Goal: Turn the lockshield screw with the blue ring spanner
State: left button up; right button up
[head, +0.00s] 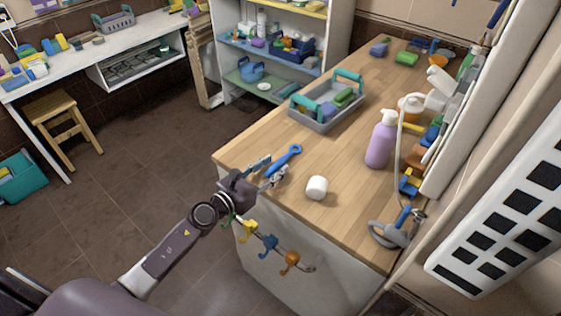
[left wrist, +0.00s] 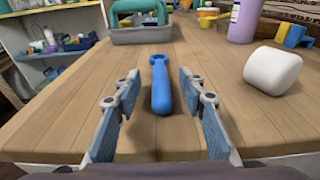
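The blue ring spanner (head: 284,160) lies flat on the wooden worktop near its front left edge. In the left wrist view the spanner (left wrist: 161,92) points away from me, its ring end far and its thick handle near. My left gripper (head: 266,171) is open at the worktop edge. In the left wrist view its fingers (left wrist: 158,82) stand apart on either side of the spanner handle, with gaps on both sides. I cannot make out the lockshield screw in either view. My right gripper is not in view.
A white cylinder (head: 316,187) lies right of the spanner. A grey tray with teal handles (head: 318,124) and a purple pump bottle (head: 381,140) stand farther back. Coloured hooks (head: 268,243) line the counter's front. A grey-blue hose head (head: 392,232) lies at the right edge.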

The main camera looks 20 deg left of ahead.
aim_at(283, 160)
pick_arm(q)
jog(key=shift+x, duration=1.45)
jog(key=shift+s, duration=0.1)
grip_shut()
jog(key=shift+r, duration=0.15)
